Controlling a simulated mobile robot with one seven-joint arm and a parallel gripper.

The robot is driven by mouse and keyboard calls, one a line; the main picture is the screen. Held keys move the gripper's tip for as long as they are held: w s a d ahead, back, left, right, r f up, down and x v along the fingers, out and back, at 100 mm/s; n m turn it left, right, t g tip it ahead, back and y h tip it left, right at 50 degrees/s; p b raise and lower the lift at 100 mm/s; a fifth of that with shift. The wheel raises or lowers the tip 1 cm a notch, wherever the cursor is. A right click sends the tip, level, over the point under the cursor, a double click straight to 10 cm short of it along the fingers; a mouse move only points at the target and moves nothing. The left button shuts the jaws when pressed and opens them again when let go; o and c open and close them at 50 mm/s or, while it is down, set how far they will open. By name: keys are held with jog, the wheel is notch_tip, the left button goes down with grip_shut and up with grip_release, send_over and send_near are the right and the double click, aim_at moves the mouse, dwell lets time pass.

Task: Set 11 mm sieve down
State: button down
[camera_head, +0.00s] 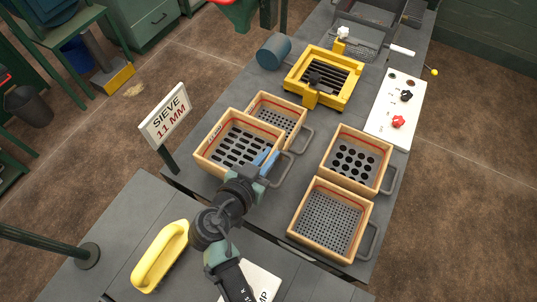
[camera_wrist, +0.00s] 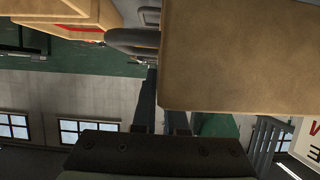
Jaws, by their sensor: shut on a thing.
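The sieve in my hold is a wooden box with a slotted dark bottom (camera_head: 237,145) and a grey loop handle on its right side, in the head view. My gripper (camera_head: 265,163), with blue fingers, is shut on this handle side. The sieve overlaps the sieve behind it in the picture; I cannot tell how far it is above the table. A sign reading "SIEVE 11 MM" (camera_head: 166,116) stands at its left. In the wrist view, the wooden wall (camera_wrist: 240,55) fills the upper right, beside my gripper's fingers (camera_wrist: 166,115); the exact grasp is partly hidden.
A small-holed sieve (camera_head: 276,118) is just behind. A large round-holed sieve (camera_head: 356,160) and a fine-holed sieve (camera_head: 331,220) stand at right. A yellow frame (camera_head: 324,78) and white control panel (camera_head: 394,108) are farther back. A yellow-handled tool (camera_head: 160,256) lies front left.

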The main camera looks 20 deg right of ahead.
jog(key=shift+f+b, duration=0.6)
jog(key=shift+b, duration=0.25)
jog(key=c, duration=1)
grip_release()
jog(key=shift+o, duration=0.2)
jog(key=shift+r, duration=0.1)
jog(key=shift+r+p, duration=0.65)
jog(key=shift+p, duration=0.35)
jog(key=b+v, duration=0.2)
jog(key=v, duration=1)
jog(key=w+a+r+n+t+y, duration=0.2)
jog(key=w+r+t+y, duration=0.15)
jog(key=w+r, duration=0.6)
jog(key=w+a+r+n+t+y, duration=0.25)
jog(key=w+r+t, duration=0.2)
jog(key=r, duration=1.05)
jog(key=s+r+n+t+y, duration=0.1)
jog(key=s+r+n+t, duration=0.1)
jog(key=r, duration=0.8)
jog(key=s+r+n+t+y, duration=0.2)
jog(key=s+r+t, duration=0.3)
jog(key=r, duration=0.5)
jog(key=s+r+n+t+y, duration=0.1)
jog(key=s+r+t, duration=0.3)
jog(key=r, duration=0.5)
jog(key=shift+s+a+r+n+y, duration=0.3)
jog(key=shift+s+a+r+n, duration=0.15)
jog(key=shift+s, duration=0.35)
